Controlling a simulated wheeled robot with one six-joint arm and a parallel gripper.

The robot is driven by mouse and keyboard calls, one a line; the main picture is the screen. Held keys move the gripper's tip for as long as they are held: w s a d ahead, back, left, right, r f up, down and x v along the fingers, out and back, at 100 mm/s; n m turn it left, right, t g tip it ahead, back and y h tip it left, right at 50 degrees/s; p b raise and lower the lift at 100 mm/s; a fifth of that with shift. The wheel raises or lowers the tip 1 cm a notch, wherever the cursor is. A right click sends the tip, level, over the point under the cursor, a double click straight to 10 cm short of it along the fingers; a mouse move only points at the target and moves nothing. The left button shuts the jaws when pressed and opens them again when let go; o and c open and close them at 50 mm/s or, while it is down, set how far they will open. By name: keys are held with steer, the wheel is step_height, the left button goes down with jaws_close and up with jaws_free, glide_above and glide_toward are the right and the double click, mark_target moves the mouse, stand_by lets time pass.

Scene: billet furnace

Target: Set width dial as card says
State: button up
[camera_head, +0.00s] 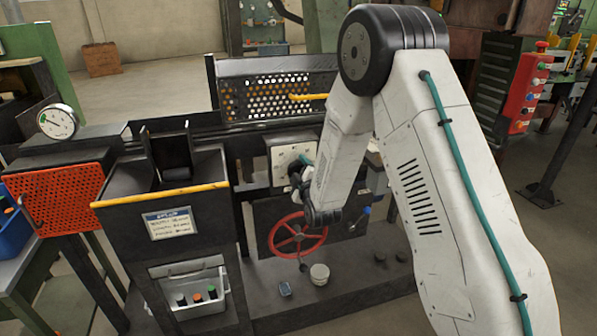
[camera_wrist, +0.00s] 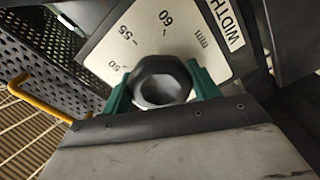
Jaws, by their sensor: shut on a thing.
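The width dial's pale plate (camera_head: 290,152) stands on the machine's dark upright panel. In the wrist view the plate (camera_wrist: 170,35) shows "WIDTH", "mm" and marks 50, 55 and 60. Its dark hexagonal knob (camera_wrist: 161,82) sits between the green fingers of my gripper (camera_wrist: 160,88), which is shut on it. In the head view my gripper (camera_head: 299,172) reaches the plate and hides part of it. I cannot see a pointer or tell the dial's setting. The setup card (camera_head: 171,223), white with a blue header, is on the dark box front; its handwritten lines are too small to read surely.
A red handwheel (camera_head: 298,234) is below the dial, with a blue-tipped lever (camera_head: 366,212) to its right. A white cup (camera_head: 319,274) stands on the ledge below. A yellow bar (camera_head: 160,194) edges the box at left. A perforated guard (camera_head: 270,98) is behind.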

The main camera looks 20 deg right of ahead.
stand_by(0.4)
steer(key=o, duration=1)
steer(key=shift+c, duration=0.2)
steer(key=s, duration=0.8)
steer(key=shift+w, duration=0.1)
